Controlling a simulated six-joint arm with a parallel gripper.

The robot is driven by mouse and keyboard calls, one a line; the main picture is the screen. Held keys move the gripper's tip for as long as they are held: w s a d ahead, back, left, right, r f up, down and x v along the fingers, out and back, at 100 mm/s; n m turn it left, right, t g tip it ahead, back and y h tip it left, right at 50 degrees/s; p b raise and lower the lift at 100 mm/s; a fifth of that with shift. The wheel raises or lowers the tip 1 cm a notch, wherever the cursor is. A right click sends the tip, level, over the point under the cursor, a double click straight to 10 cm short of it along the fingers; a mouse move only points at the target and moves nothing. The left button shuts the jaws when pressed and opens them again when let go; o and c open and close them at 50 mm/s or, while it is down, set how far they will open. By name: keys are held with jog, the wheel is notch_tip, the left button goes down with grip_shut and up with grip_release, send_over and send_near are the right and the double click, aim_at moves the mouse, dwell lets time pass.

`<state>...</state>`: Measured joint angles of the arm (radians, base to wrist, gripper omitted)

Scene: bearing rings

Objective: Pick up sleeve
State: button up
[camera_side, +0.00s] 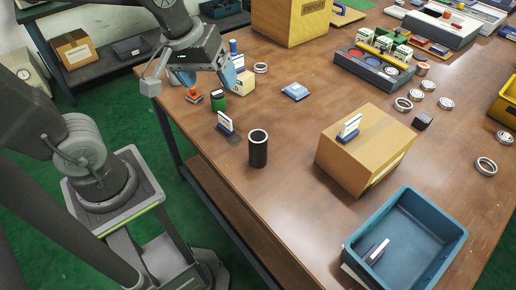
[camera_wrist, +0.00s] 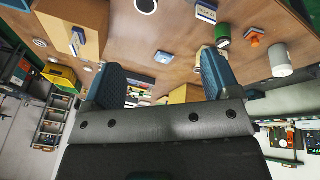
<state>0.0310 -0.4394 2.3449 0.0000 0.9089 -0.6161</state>
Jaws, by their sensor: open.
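The sleeve (camera_side: 258,152) is a black, hollow upright cylinder. It stands on the wooden table near its left edge in the side view. In the wrist view, what looks like its round open end (camera_wrist: 146,5) is cut off by the top edge. My gripper (camera_side: 207,80) is up and to the left of the sleeve in the side view, well apart from it. Its two blue fingers are spread with nothing between them, as the wrist view also shows (camera_wrist: 160,78).
A cardboard box (camera_side: 362,150) stands right of the sleeve, and a blue bin (camera_side: 443,225) is at the front right. A blue-based card holder (camera_side: 226,124) and a green cylinder (camera_side: 218,104) stand near my gripper. Metal rings (camera_side: 403,104) lie at the right. Table around the sleeve is mostly clear.

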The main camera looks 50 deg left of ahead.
jog(key=w+d+f+n+g, duration=0.1)
jog(key=w+f+n+g, duration=0.1)
jog(key=w+f+n, duration=0.35)
jog(key=n+g, duration=0.2)
jog(key=n, duration=0.6)
send_over(258, 136)
notch_tip(258, 136, down, 4)
jog(key=f, duration=0.8)
jog(key=shift+s+f, duration=0.15)
jog(key=shift+s, duration=0.05)
jog(key=shift+w+f, duration=0.2)
jog(key=shift+f, duration=2.4)
jog(key=shift+c, duration=0.5)
jog(key=shift+r, duration=0.1)
jog(key=c, duration=1.3)
